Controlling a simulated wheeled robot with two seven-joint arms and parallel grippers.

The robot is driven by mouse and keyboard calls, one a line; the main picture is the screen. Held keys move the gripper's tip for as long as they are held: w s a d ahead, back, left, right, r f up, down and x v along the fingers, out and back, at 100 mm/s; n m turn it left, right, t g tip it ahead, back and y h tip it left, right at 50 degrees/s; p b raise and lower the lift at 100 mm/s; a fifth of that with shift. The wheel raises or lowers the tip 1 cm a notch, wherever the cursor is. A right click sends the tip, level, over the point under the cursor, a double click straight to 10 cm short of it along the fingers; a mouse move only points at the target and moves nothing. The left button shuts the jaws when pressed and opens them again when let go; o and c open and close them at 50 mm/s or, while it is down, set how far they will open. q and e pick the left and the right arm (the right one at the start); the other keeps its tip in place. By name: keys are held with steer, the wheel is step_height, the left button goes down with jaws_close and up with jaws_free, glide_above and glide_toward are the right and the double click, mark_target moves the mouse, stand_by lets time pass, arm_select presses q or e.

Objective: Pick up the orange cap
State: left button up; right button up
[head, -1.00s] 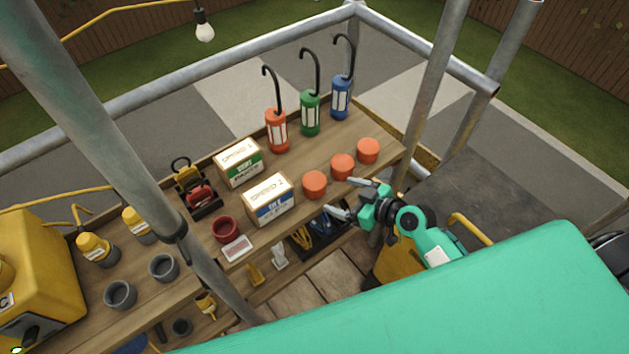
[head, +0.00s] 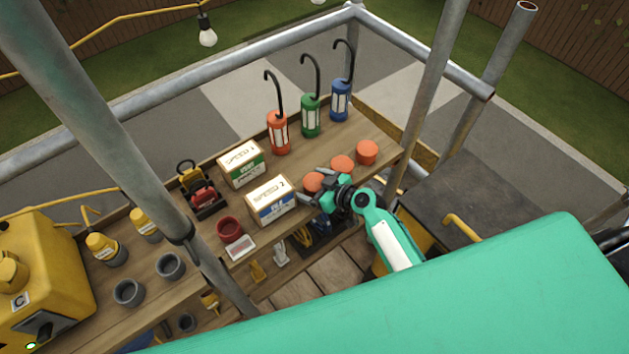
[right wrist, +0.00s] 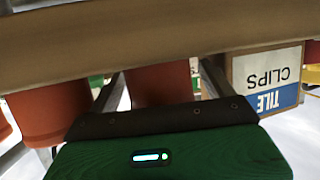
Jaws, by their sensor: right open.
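Three orange caps stand in a row on the wooden shelf in the head view: a left one (head: 312,181), a middle one (head: 343,162) and a right one (head: 367,152). My right gripper (head: 314,185) is open at the left cap, its fingers on either side of it and the cap partly hidden. In the right wrist view an orange cap (right wrist: 160,84) shows between the two fingers, with another orange cap (right wrist: 48,110) to the left. Whether the fingers touch the cap cannot be told. My left gripper is not in view.
A blue-and-white box (head: 270,200) stands close left of the gripper; its label reads "TILE CLIPS" in the wrist view (right wrist: 267,78). Metal poles (head: 425,95) flank the shelf.

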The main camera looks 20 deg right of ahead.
steer(key=shift+w+a+f, duration=0.1)
steer(key=shift+w+a, duration=0.05)
steer(key=shift+w, duration=0.1)
steer(key=c, duration=1)
steer(key=shift+c, duration=0.2)
